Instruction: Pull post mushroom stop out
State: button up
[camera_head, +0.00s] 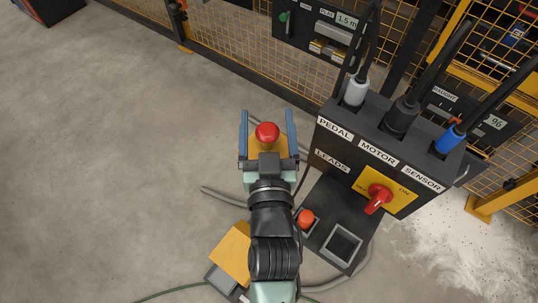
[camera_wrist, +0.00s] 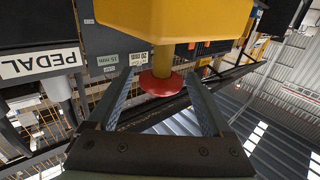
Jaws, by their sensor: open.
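The post mushroom stop (camera_head: 267,132) is a red round button on a yellow housing (camera_head: 283,150). In the wrist view the red button (camera_wrist: 161,85) sits on a yellow stem below the yellow housing (camera_wrist: 175,18). My gripper (camera_head: 267,112) is open, with one blue finger on each side of the button. In the wrist view my gripper (camera_wrist: 158,73) has the button between its fingers, with a gap visible on each side. I cannot make out contact with the button. My wrist hides the lower part of the housing in the head view.
A dark control box (camera_head: 380,150) with PEDAL, MOTOR and SENSOR plugs and a red rotary switch (camera_head: 377,196) stands close on the right. An orange button (camera_head: 306,219) and a yellow box (camera_head: 232,252) are near my arm. Mesh fencing (camera_head: 235,50) runs behind. The left floor is clear.

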jog(key=s, duration=1)
jog(key=shift+s+d, duration=0.25)
jog(key=w+a+r+t, duration=0.1)
jog(key=w+r+t, duration=0.25)
jog(key=r, duration=0.95)
jog(key=w+r+t, duration=0.2)
jog(key=w+r, duration=0.3)
jog(key=r, duration=0.8)
jog(key=s+r+t+p, duration=0.2)
jog(key=r+p, duration=0.8)
jog(key=r, duration=1)
jog(key=s+r+t+h+p, duration=0.1)
jog(key=r+p, duration=0.9)
jog(key=r, duration=1.1)
jog(key=shift+s+d+m+t+p, duration=0.3)
jog(key=shift+s+d+t+p, duration=0.15)
jog(key=shift+s, duration=0.75)
jog(key=shift+c, duration=0.3)
